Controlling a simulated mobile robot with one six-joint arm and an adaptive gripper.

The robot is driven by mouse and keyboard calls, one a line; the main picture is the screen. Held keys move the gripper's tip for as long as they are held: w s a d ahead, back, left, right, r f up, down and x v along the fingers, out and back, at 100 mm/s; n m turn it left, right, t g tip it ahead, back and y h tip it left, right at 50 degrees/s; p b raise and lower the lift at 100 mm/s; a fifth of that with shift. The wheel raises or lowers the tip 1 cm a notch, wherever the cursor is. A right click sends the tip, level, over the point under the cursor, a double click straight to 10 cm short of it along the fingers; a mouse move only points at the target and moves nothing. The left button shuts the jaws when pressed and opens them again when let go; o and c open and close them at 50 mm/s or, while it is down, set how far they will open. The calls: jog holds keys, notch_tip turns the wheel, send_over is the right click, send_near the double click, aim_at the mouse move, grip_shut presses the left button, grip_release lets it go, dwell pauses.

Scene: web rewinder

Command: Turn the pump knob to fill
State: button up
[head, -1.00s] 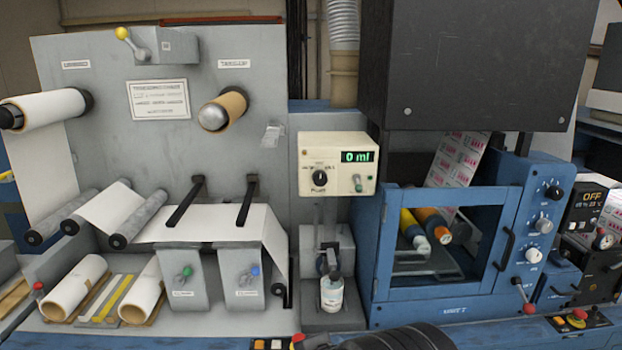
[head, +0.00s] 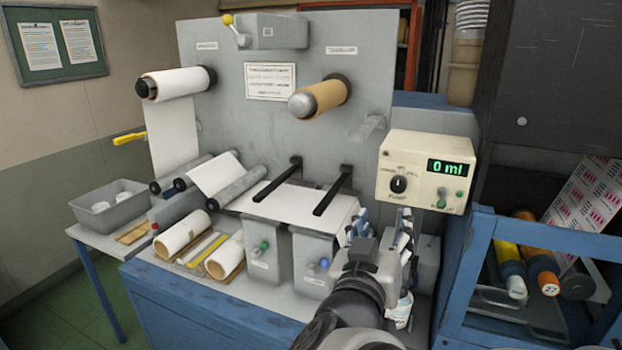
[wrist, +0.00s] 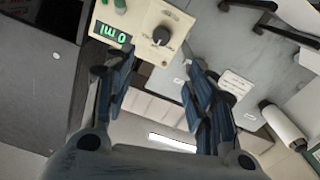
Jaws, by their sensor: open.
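The pump knob (head: 398,184) is a round black dial on the front of a beige pump box (head: 400,150). Small lettering around it is too blurred to read fully, with "PUMP" below it. The box's green display (head: 450,167) reads 0 ml. My gripper (head: 380,228) is open and empty, below the knob and apart from it. In the wrist view the knob (wrist: 161,36) lies beyond the gap between my fingertips (wrist: 158,82), touched by neither. A white bottle (head: 402,312) below the box is partly hidden by my arm.
A small green toggle (head: 442,198) sits right of the knob. Two black bars (head: 333,190) jut out at the left. A blue-framed cabinet (head: 470,270) stands close on the right. A grey bin (head: 105,208) is at the far left.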

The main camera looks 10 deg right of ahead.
jog(key=p, duration=0.5)
send_near(397, 186)
jog(key=b+x, duration=0.1)
jog(key=x, duration=0.8)
jog(key=shift+w+d+b, duration=0.2)
jog(key=shift+b, duration=0.1)
jog(key=shift+c, duration=0.3)
jog(key=c, duration=1)
